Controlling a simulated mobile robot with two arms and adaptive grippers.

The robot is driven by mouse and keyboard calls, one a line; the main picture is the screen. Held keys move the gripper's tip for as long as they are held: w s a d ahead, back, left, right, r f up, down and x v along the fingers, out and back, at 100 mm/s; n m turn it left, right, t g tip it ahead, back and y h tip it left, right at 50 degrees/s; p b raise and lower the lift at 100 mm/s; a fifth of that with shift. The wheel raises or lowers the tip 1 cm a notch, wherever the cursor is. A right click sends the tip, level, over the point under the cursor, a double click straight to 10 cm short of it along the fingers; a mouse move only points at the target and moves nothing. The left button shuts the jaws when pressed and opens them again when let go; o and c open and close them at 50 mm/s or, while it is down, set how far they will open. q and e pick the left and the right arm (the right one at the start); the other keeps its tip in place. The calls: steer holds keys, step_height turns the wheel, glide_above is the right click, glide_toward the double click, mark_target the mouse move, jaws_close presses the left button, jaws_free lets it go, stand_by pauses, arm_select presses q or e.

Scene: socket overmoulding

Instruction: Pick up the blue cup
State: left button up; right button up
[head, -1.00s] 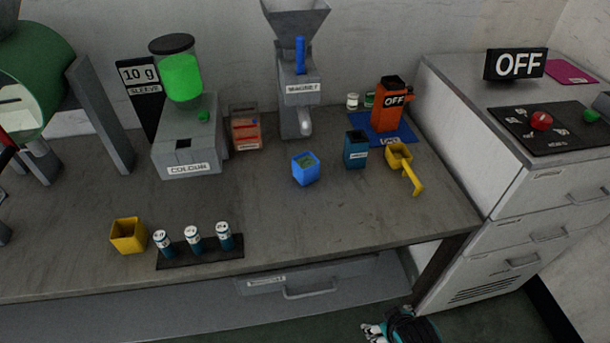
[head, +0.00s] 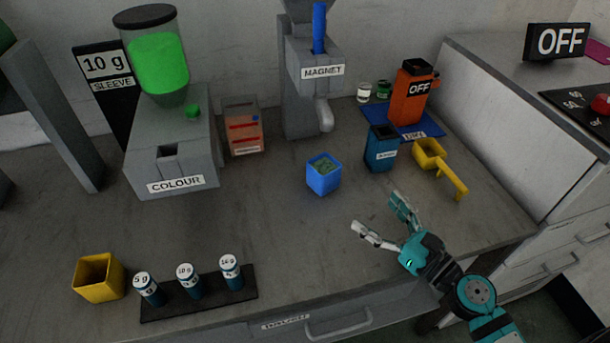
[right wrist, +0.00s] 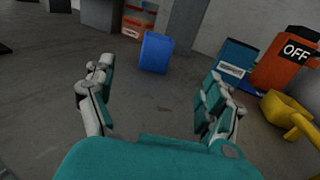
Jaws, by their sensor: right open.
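The blue cup (head: 323,178) is a small bright blue square cup standing upright on the bench, in front of the magnet machine, with greenish-grey contents inside. In the right wrist view the blue cup (right wrist: 155,53) stands ahead, between and beyond the fingers. My right gripper (head: 378,218) is open and empty above the front right part of the bench, to the right of and nearer than the cup. Its spread fingers (right wrist: 158,92) also show in the right wrist view, touching nothing. My left gripper is not in view.
A dark blue container (head: 381,150) and a yellow scoop (head: 430,157) stand right of the cup. The magnet machine (head: 309,95) stands behind it. A yellow cup (head: 99,279) and a dark rack (head: 200,305) with labelled cylinders are front left. The bench between gripper and cup is clear.

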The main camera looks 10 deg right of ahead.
mark_target(333, 176)
steer(key=shift+f+n, duration=0.25)
steer(key=shift+n, duration=0.05)
steer(key=w, duration=0.1)
steer(key=w+a+p, duration=0.1)
steer(key=w+r+p, duration=0.1)
steer(key=shift+a, duration=0.25)
steer(key=p+x, duration=0.1)
steer(key=x, duration=0.3)
steer(key=shift+f, duration=0.15)
steer(key=p+x, duration=0.1)
steer(key=x, duration=0.2)
steer(key=shift+w+a+f, duration=0.2)
steer(key=shift+w, duration=0.1)
steer(key=shift+w+a, duration=0.1)
steer(key=shift+w, duration=0.2)
steer(key=x, duration=0.5)
steer(key=shift+w+a+p, duration=0.1)
steer(key=shift+p, duration=0.25)
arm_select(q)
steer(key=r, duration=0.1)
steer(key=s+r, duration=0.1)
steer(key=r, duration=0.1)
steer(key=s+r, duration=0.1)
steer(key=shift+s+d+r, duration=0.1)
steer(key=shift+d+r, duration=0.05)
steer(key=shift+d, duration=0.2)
arm_select(e)
steer(key=c, duration=1.3)
